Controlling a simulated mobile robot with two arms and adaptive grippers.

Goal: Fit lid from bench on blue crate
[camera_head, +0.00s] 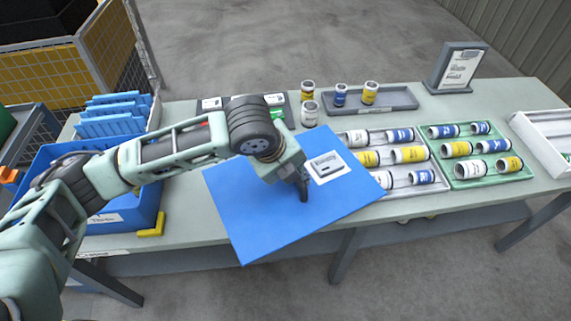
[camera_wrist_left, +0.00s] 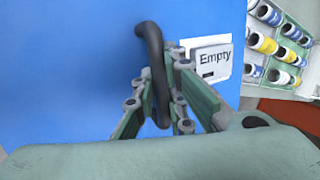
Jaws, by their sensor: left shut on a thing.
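The lid (camera_head: 250,222) is a flat blue sheet with a white label and a black handle. It lies askew over the middle of the bench, and its near corner reaches past the front edge. I cannot tell its height above the bench. My left gripper (camera_head: 301,186) is shut on the handle. In the left wrist view the gripper (camera_wrist_left: 160,98) has its fingers around the black handle (camera_wrist_left: 151,45), beside a label reading "Empty". The blue crate (camera_head: 128,214) stands open at the left end of the bench, partly hidden by my left arm. My right gripper is not in view.
Blue racks (camera_head: 110,119) stand behind the crate. A yellow corner bracket (camera_head: 152,227) sits at its front right. A grey tray (camera_head: 408,188) and a green tray (camera_head: 470,180) of labelled cans lie right of the lid. Loose cans and a sign (camera_head: 457,68) stand behind.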

